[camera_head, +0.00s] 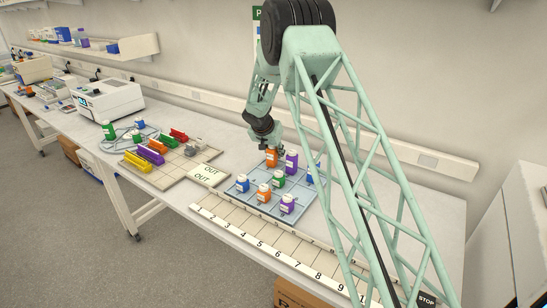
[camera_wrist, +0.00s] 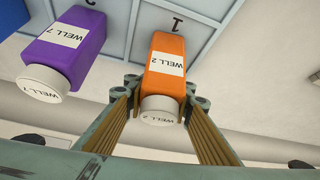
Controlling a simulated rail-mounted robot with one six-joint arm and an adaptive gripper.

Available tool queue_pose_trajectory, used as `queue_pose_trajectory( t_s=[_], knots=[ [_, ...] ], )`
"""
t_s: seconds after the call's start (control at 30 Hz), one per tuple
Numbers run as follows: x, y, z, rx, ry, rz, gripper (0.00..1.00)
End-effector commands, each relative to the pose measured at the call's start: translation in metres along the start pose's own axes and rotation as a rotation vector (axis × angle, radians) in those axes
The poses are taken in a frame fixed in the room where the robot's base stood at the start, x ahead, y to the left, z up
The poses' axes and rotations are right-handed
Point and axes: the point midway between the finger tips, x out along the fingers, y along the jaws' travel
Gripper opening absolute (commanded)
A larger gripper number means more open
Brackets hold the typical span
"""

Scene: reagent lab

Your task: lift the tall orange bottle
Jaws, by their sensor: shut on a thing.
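The tall orange bottle (camera_wrist: 167,58) has a white cap and a label reading WELL 2. In the wrist view it sits between the two fingers of my gripper (camera_wrist: 160,108), which is shut on it near the cap end. In the head view the orange bottle (camera_head: 270,157) is at the back of the blue tray (camera_head: 235,208), beneath my gripper (camera_head: 275,148). I cannot tell whether its base touches the tray. A tall purple bottle (camera_wrist: 68,45), labelled WELL 7, stands beside it, to the left in the wrist view.
Shorter blue (camera_head: 242,183), green (camera_head: 278,179), orange (camera_head: 264,193) and purple (camera_head: 287,203) bottles stand on the tray. Another blue bottle (camera_head: 312,175) is partly hidden by my arm. A numbered strip (camera_head: 262,247) lies in front, and an OUT mat (camera_head: 209,175) to the left.

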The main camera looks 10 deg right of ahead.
Motion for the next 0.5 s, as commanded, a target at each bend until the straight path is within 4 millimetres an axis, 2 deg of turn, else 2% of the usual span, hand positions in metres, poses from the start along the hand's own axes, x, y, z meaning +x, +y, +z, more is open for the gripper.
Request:
queue_pose_trajectory(
  t_s=[0.27, 0.5],
  knots=[
    [-0.011, 0.000, -0.007, 0.001, 0.001, -0.001, 0.10],
    [-0.035, 0.000, -0.023, 0.002, 0.002, -0.001, 0.10]
  ],
)
